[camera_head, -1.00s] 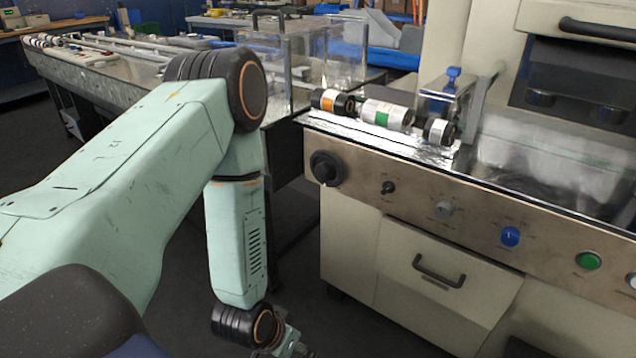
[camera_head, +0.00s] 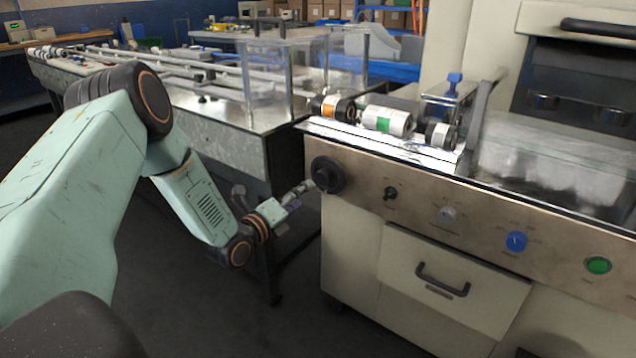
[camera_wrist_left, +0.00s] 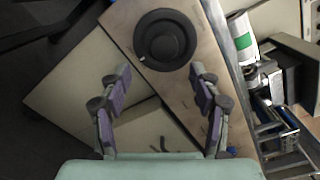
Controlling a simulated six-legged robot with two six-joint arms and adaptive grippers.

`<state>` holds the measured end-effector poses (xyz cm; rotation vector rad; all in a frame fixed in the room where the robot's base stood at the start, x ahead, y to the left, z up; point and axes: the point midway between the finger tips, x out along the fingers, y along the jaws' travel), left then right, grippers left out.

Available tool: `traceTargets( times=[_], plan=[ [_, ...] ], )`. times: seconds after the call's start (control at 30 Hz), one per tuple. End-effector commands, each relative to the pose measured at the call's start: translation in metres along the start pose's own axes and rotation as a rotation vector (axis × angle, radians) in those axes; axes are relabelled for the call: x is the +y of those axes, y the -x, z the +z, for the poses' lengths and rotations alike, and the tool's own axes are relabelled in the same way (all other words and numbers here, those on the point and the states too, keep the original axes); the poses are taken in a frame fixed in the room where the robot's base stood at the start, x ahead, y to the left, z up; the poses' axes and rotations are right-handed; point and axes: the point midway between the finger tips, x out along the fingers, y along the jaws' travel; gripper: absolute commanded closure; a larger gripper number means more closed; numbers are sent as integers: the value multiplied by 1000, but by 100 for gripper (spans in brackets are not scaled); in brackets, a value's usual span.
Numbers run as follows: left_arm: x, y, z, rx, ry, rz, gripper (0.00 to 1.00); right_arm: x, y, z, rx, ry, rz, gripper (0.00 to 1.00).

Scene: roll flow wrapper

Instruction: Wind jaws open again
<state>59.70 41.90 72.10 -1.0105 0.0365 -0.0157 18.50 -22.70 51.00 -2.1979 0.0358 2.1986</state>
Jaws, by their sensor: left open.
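A large round black knob (camera_head: 326,174) sits at the left end of the machine's front panel. It also shows in the left wrist view (camera_wrist_left: 165,40), ahead of my fingers at the top. My left gripper (camera_head: 302,188) is just left of the knob in the head view, pointing at it. In the left wrist view its two fingers (camera_wrist_left: 160,69) are spread apart with nothing between them, and the knob lies just beyond the tips. I cannot tell for certain whether a tip touches it. My right gripper is out of view. I cannot make out the machine's jaws.
The panel (camera_head: 365,180) also carries a small black knob (camera_head: 390,194), a grey knob (camera_head: 446,213), a blue knob (camera_head: 516,241) and a green button (camera_head: 598,265). Rollers (camera_head: 386,121) lie above it. A long conveyor table (camera_head: 215,115) stands behind my left arm. The floor below is clear.

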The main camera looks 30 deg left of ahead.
Motion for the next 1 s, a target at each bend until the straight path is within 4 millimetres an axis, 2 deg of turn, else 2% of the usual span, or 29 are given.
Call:
traceTargets(
  times=[0.1,0.3,0.7,0.83,1.0],
  plan=[
    [-5,0,1,-7,-144,-23,37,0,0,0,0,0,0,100],
    [-5,-4,1,-11,-231,-25,37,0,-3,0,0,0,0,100],
    [-5,-60,0,-10,-231,-25,37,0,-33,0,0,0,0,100],
    [-6,-72,0,-9,-229,-23,37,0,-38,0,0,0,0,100],
    [-7,-78,1,-10,-226,-22,37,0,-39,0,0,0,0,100]
  ],
)
